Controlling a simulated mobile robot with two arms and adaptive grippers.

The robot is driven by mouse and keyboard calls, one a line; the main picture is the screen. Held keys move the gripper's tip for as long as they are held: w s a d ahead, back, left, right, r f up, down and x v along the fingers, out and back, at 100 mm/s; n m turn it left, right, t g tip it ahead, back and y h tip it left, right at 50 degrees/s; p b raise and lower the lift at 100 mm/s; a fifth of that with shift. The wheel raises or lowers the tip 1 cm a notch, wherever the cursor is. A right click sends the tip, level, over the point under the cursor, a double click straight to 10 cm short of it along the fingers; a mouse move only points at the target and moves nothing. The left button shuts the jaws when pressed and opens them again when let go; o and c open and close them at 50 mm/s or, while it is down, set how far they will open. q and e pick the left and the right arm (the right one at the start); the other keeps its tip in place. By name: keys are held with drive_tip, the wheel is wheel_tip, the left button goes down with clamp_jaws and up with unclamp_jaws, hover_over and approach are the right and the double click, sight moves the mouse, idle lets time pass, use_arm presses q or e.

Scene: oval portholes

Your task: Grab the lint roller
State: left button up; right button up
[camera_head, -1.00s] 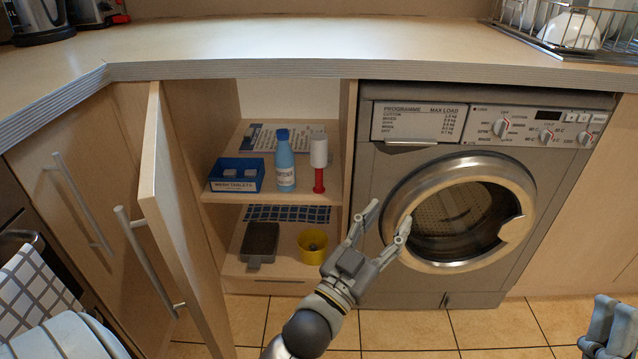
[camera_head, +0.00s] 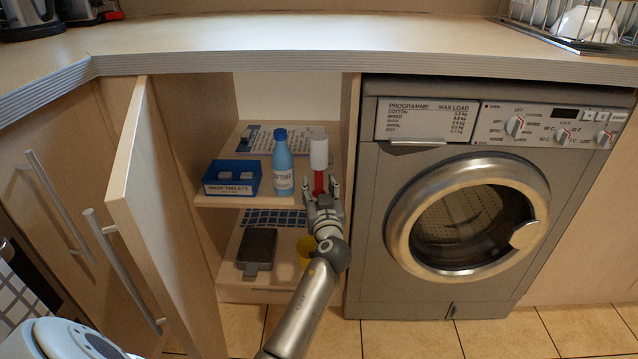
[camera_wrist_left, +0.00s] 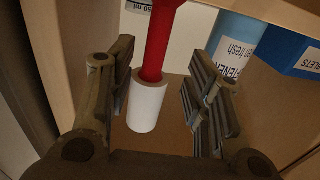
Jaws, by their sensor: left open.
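The lint roller (camera_head: 319,153) stands upright on the upper shelf of the open cupboard, white roll on top and red handle below. It also shows in the left wrist view (camera_wrist_left: 147,106), where the picture is turned with the red handle uppermost. My left gripper (camera_head: 321,186) is open at the shelf's front edge, in front of the red handle. In the left wrist view the roller lies between the two spread fingers, with gaps on both sides. The lower part of the handle is hidden by the gripper in the head view. My right gripper is not in view.
A blue bottle (camera_head: 282,165) stands just left of the roller, with a blue tray of wash tablets (camera_head: 232,181) beyond it. The cupboard's side wall (camera_head: 349,140) is close on the right. The open door (camera_head: 160,210) stands on the left. A yellow container (camera_head: 305,250) sits below, partly hidden.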

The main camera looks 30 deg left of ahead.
sight(319, 176)
use_arm(q)
drive_tip(key=shift+d+r+b+x, duration=0.1)
drive_tip(key=shift+b+x, duration=0.1)
drive_tip(key=shift+x, duration=0.75)
drive_tip(key=shift+d+r+b+x, duration=0.1)
drive_tip(key=shift+r+b+x, duration=0.05)
drive_tip(key=shift+x, duration=0.85)
drive_tip(key=shift+r+b+x, duration=0.1)
drive_tip(key=shift+b+x, duration=0.1)
drive_tip(key=shift+x, duration=0.75)
drive_tip(key=shift+w, duration=0.2)
drive_tip(key=c, duration=0.7)
